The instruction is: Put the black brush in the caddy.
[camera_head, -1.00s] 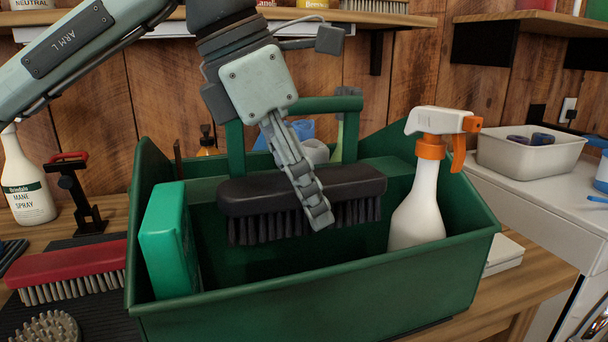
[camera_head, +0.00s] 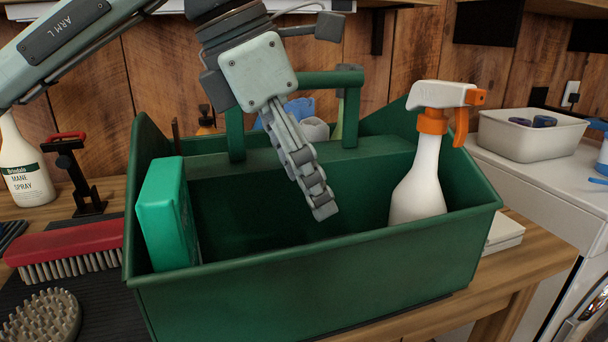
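The green caddy (camera_head: 320,262) stands on the wooden table, with its handle (camera_head: 330,78) across the middle. The black brush is not visible now; the caddy's front wall hides the floor of the near compartment, where it was last held above. My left gripper (camera_head: 325,208) points down over that near compartment, with no brush at its fingers. I see it nearly edge-on, the near finger covering most of the other, and it has let go of the brush. My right gripper is out of view.
In the near compartment, a green box (camera_head: 168,215) stands at the left and a white spray bottle (camera_head: 420,180) at the right. A red brush (camera_head: 65,248) and a round curry comb (camera_head: 42,318) lie left of the caddy. A mane spray bottle (camera_head: 25,175) stands behind.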

